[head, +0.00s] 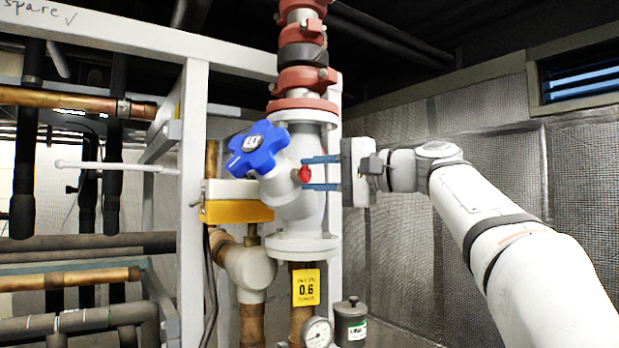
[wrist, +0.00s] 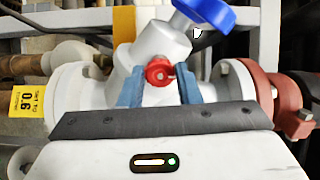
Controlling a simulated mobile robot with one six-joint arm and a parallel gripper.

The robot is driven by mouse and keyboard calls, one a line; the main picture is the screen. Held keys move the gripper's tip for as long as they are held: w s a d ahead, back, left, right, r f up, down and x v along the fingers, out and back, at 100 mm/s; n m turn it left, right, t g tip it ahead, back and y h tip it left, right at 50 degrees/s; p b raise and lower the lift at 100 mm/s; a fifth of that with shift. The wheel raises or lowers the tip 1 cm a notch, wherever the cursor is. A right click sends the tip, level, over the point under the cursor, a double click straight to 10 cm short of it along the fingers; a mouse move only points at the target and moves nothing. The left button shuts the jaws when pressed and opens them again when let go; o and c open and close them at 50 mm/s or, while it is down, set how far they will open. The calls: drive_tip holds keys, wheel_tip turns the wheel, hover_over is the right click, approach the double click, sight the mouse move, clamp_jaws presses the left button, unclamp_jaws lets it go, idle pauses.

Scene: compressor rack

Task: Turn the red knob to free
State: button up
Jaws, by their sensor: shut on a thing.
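The red knob (head: 305,174) is small and sits on the side of the white valve body (head: 290,205). In the wrist view the red knob (wrist: 159,72) shows between the two blue fingers. My gripper (head: 320,173) reaches in from the right, with one blue finger above the knob and one below it. In the wrist view the fingers of my gripper (wrist: 160,88) stand on either side of the knob. It is shut on the knob, though the contact itself is hard to see. Any free marking on the knob cannot be made out.
A blue star-shaped handwheel (head: 258,150) sits just left of the knob. Red pipe couplings (head: 303,80) rise above the valve. A yellow tag (head: 306,288), a gauge (head: 317,332) and a grey canister (head: 350,322) are below. A white frame post (head: 194,200) stands left.

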drive_tip(key=shift+f, duration=0.35)
drive_tip(key=o, duration=1)
drive_tip(key=shift+d+r, duration=0.1)
drive_tip(key=shift+r, duration=0.05)
drive_tip(key=shift+c, duration=0.2)
drive_tip(key=shift+s+r, duration=0.1)
drive_tip(key=shift+d, duration=0.1)
drive_tip(key=b+v, duration=0.1)
drive_tip(key=v, duration=0.6)
drive_tip(key=shift+s+d, duration=0.15)
drive_tip(key=shift+d, duration=0.15)
